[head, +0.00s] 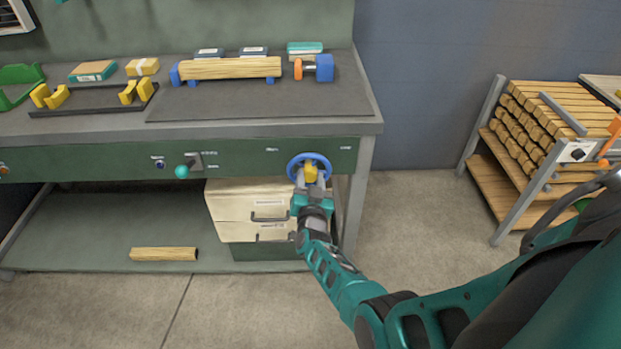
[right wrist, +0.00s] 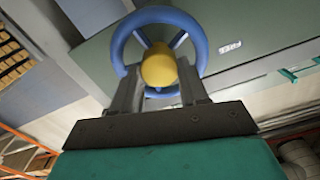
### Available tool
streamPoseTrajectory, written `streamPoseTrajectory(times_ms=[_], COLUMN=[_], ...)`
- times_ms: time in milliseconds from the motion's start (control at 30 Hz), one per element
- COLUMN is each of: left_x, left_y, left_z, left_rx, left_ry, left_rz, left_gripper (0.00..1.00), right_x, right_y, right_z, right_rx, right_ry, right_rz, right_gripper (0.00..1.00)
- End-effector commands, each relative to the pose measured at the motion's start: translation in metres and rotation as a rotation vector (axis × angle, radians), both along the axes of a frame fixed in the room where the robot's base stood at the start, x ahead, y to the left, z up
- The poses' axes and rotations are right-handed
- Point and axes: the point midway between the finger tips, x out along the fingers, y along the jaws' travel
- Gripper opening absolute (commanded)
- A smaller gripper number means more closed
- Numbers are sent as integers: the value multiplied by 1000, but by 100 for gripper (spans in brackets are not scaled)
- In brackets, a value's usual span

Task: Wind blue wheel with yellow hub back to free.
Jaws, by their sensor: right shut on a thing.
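The blue wheel (head: 293,165) with the yellow hub (head: 311,172) is on the green front panel of the bench, near its right end. It also shows in the right wrist view as a blue ring (right wrist: 194,28) around a round yellow hub (right wrist: 159,68). My right gripper (head: 311,180) is at the wheel, its two fingers on either side of the hub and shut on it. The fingers partly cover the lower rim. My left gripper is not in view.
A turned wood piece (head: 230,68) rests on blue supports on the bench top. A green-knobbed lever (head: 182,171) sits on the panel to the left. Drawers (head: 240,215) stand below. A rack of wood blanks (head: 540,120) is at the right, with clear floor between.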

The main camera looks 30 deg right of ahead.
Motion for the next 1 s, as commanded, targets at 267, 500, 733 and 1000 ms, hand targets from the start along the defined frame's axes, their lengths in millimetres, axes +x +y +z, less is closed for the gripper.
streamPoseTrajectory(times_ms=[267,500,733,1000], left_x=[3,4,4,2], left_y=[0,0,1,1], left_z=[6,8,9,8], left_rx=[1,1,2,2], left_ry=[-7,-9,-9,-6], left_rz=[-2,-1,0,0], left_gripper=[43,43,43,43], right_x=[1,1,1,1], right_y=[1,2,2,2], right_z=[0,0,0,0], right_rx=[-203,-333,-403,-430], right_ry=[126,206,248,263], right_rz=[0,1,0,1], right_gripper=[13,13,13,13])
